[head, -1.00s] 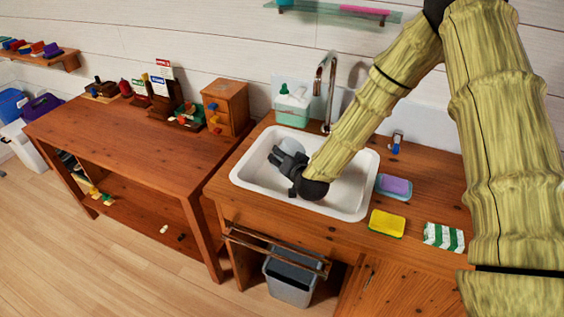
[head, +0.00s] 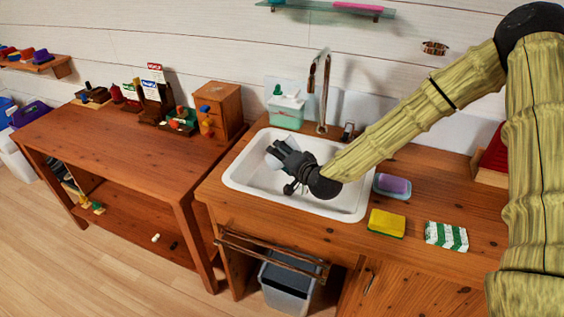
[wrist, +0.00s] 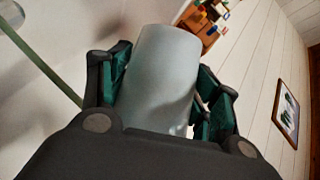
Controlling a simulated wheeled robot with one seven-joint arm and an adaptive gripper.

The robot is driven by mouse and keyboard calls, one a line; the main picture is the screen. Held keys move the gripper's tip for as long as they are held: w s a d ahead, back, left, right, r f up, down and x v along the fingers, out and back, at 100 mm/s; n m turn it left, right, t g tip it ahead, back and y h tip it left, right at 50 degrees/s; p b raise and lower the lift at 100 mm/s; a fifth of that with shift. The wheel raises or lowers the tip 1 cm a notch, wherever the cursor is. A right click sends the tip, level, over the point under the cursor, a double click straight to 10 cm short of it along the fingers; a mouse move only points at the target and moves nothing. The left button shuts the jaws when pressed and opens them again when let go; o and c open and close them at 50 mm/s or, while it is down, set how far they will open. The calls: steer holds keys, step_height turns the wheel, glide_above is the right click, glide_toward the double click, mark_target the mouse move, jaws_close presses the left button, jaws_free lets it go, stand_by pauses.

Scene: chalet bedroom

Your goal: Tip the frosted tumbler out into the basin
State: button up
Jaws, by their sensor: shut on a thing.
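The frosted tumbler (wrist: 160,75) is pale grey and cloudy. In the wrist view it stands between my dark fingers with their green pads, and its lower part is hidden by the gripper body. My gripper (head: 281,153) is shut on it, above the white basin (head: 236,181). In the head view only a pale bit of the tumbler (head: 272,162) shows past the fingers, over the left part of the basin. The gripper lies nearly sideways, pointing left. I cannot tell whether anything is in the tumbler or coming out.
The tap (head: 322,95) rises behind the basin, with a soap dispenser (head: 286,106) to its left. A purple sponge (head: 393,184), a yellow sponge (head: 386,222) and a green-striped cloth (head: 446,235) lie to the right. A grey bin (head: 288,283) stands below.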

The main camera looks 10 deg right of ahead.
mark_target(287, 139)
steer(key=shift+d+r+m+y+b, duration=0.15)
steer(key=shift+r+m+y+b, duration=0.35)
steer(key=shift+m+b, duration=0.45)
steer(key=shift+d+r+m+t+y+b, duration=0.25)
steer(key=shift+r+m+b, duration=0.25)
steer(key=shift+b, duration=0.55)
steer(key=shift+d+r+m+t+y+b, duration=0.2)
steer(key=shift+r+m+b, duration=0.25)
steer(key=shift+b, duration=0.6)
steer(key=shift+d+r+m+t+y+b, duration=0.3)
steer(key=shift+m+b, duration=0.4)
steer(key=shift+b, duration=0.6)
steer(key=shift+d+r+m+t+y+b, duration=0.3)
steer(key=shift+m+b, duration=0.5)
steer(key=shift+b, duration=0.9)
steer(key=shift+d+r+m+t+y+b, duration=0.1)
steer(key=shift+d+r+m+t+b, duration=0.45)
steer(key=shift+b, duration=1.15)
steer(key=shift+a+g+p, duration=0.1)
steer(key=shift+g+p, duration=0.2)
steer(key=shift+p, duration=0.2)
steer(key=shift+n, duration=0.25)
steer(key=shift+a+f+n+h+p, duration=0.1)
steer(key=shift+f+n+h+p, duration=0.2)
steer(key=shift+p, duration=0.2)
steer(key=shift+r+p, duration=0.2)
steer(key=shift+p, duration=0.8)
